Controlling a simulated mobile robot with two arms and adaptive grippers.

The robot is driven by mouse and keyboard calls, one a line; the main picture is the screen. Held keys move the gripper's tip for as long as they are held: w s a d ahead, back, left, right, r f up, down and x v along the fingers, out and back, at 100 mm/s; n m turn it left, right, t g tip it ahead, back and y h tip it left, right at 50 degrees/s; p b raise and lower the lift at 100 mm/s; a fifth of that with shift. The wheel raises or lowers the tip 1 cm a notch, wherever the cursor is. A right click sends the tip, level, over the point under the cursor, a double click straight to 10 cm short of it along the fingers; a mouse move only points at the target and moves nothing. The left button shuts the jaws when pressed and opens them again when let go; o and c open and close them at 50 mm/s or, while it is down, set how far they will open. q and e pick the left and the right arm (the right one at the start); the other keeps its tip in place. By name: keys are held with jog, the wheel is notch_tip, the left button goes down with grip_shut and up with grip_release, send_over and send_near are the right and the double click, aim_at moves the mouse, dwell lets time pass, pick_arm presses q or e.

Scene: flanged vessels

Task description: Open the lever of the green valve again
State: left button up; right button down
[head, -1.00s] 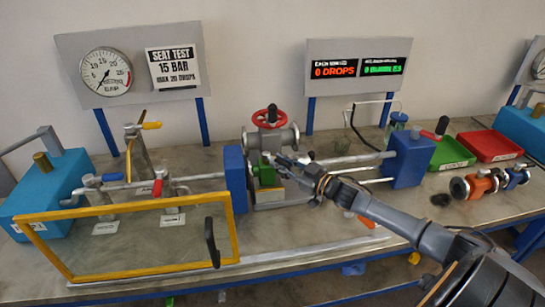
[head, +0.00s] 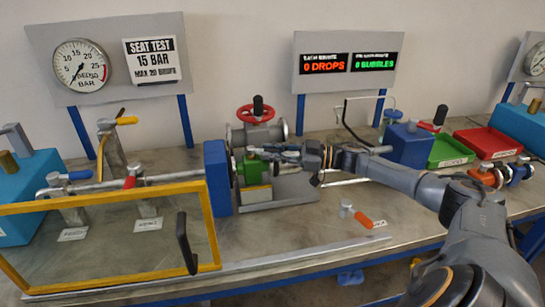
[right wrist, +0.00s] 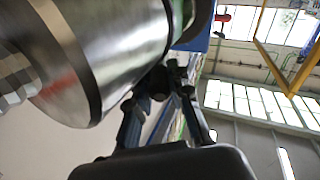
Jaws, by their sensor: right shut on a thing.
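The green valve (head: 252,171) sits clamped in the test rig, between the blue block on its left and the rig parts on its right. My right gripper (head: 268,152) is at the top right of the green valve, shut. It appears closed on the valve's lever, which the fingers mostly hide. In the right wrist view, the fingers (right wrist: 160,92) meet on a small dark part right beside a large steel cylinder (right wrist: 105,50). The lever's exact angle cannot be told. My left gripper is not in view.
A red handwheel (head: 256,114) stands just behind the green valve. The yellow-framed clear guard (head: 208,225) is at the front left. A small orange-handled part (head: 362,219) lies on the bench. Green (head: 447,152) and red (head: 486,143) trays are at the right.

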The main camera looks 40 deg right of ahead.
dwell(0.3)
jog(key=c, duration=1.2)
grip_release()
jog(key=v, duration=1.2)
